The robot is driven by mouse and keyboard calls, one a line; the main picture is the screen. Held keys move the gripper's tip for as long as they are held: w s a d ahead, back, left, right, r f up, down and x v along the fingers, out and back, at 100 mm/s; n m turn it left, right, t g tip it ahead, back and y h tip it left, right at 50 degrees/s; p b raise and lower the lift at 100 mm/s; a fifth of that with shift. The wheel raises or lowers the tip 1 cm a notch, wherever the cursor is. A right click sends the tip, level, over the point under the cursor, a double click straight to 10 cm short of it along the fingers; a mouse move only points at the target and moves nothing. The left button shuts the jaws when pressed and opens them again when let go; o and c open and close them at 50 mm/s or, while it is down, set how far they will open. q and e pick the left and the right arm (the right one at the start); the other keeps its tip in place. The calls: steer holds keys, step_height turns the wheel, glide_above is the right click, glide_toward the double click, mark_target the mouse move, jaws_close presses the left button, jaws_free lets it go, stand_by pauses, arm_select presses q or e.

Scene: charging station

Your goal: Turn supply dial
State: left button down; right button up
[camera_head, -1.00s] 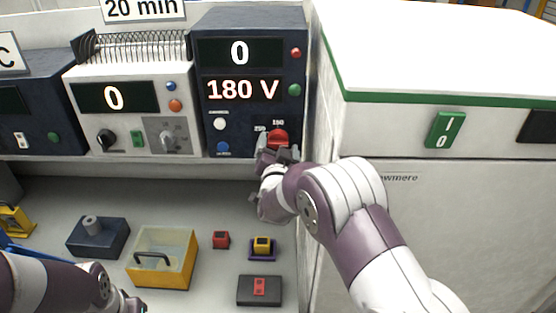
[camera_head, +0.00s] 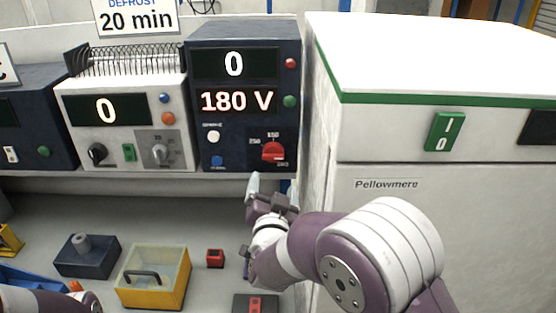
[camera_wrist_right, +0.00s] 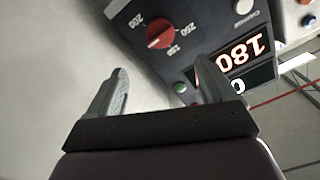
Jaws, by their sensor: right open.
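The red supply dial (camera_head: 273,152) is at the lower right of the dark blue supply unit (camera_head: 213,130), with numbers around it. The unit's displays read 0 and 180 V. In the right wrist view the red dial (camera_wrist_right: 160,34) lies ahead of the fingers, apart from them. My right gripper (camera_head: 271,190) is below the dial, open and empty; its two fingers (camera_wrist_right: 158,95) are spread in the wrist view. My left arm (camera_head: 50,300) shows only at the bottom left edge, and its fingers are not visible.
A white cabinet (camera_head: 420,130) with a green switch (camera_head: 443,132) stands close on the right. A white unit (camera_head: 125,125) stands left of the supply. Below are a yellow box (camera_head: 153,290), a dark blue block (camera_head: 87,258) and a small red block (camera_head: 215,258).

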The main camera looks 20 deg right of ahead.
mark_target(273, 158)
stand_by(0.3)
steer(key=w+d+n+p, duration=0.1)
steer(key=w+p, duration=0.2)
steer(key=w+d+n+p, duration=0.1)
steer(key=w+n+p, duration=0.1)
steer(key=w+p, duration=0.1)
steer(key=w+d+n+p, duration=0.1)
steer(key=w+n+p, duration=0.1)
steer(key=w, duration=0.3)
steer(key=shift+w+p, duration=0.25)
steer(key=shift+p, duration=0.5)
steer(key=shift+w+d, duration=0.2)
steer(key=shift+w, duration=0.3)
steer(key=shift+f, duration=0.1)
steer(key=c, duration=1.1)
steer(key=shift+o, duration=0.2)
